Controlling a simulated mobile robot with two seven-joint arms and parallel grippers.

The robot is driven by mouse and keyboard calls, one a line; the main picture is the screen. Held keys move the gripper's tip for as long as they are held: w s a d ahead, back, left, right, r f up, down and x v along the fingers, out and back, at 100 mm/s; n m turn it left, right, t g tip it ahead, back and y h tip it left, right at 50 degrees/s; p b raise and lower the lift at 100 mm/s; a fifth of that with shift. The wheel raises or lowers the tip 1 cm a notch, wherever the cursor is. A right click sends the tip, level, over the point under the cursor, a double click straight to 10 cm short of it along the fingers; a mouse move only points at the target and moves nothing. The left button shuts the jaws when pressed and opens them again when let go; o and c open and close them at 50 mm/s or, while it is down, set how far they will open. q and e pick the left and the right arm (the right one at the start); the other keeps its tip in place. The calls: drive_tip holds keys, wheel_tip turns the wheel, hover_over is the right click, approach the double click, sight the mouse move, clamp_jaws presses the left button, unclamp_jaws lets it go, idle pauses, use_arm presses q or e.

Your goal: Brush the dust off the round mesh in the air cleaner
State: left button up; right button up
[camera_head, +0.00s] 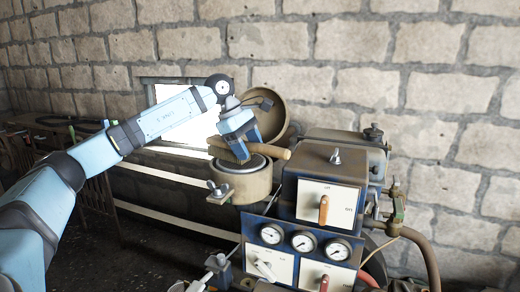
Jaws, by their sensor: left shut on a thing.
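The air cleaner is a tan round bowl (240,187) on the left side of the engine. Its domed lid (270,105) stands open behind it. The round mesh (254,165) shows as a grey disc in the bowl's top, partly covered. My left gripper (242,146) comes down from above, shut on a brush with a brown wooden handle (276,153). The brush is over the mesh; I cannot tell whether it touches it. Dust on the mesh is too small to tell. My right gripper is not in view.
An engine housing (325,163) with an orange-handled switch stands right of the air cleaner. A panel with several gauges (303,241) is below it. A bench (60,125) stands at the far left, and a brick wall is behind.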

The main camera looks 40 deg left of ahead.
sight(262, 149)
use_arm(q)
drive_tip(key=d, duration=0.2)
drive_tip(key=w+d, duration=0.1)
drive_tip(key=d, duration=0.1)
drive_tip(key=w+d, duration=0.1)
drive_tip(key=d, duration=0.1)
drive_tip(key=shift+d+f+p, duration=0.15)
drive_tip(key=shift+d+p, duration=0.15)
drive_tip(key=shift+p, duration=0.05)
drive_tip(key=a, duration=0.2)
drive_tip(key=s+a, duration=0.1)
drive_tip(key=a, duration=0.1)
drive_tip(key=s+a+b, duration=0.1)
drive_tip(key=a, duration=0.1)
drive_tip(key=shift+a, duration=0.3)
drive_tip(key=d, duration=0.2)
drive_tip(key=w+d+p, duration=0.1)
drive_tip(key=d, duration=0.1)
drive_tip(key=w+d, duration=0.1)
drive_tip(key=d, duration=0.1)
drive_tip(key=shift+d, duration=0.4)
drive_tip(key=a, duration=0.3)
drive_tip(key=shift+s, duration=0.4)
wheel_tip(262, 149, up, 7)
drive_tip(key=p, duration=0.4)
drive_tip(key=shift+a, duration=0.15)
drive_tip(key=shift+a+r+p, duration=0.1)
drive_tip(key=shift+r+p, duration=0.3)
drive_tip(key=shift+p, duration=0.05)
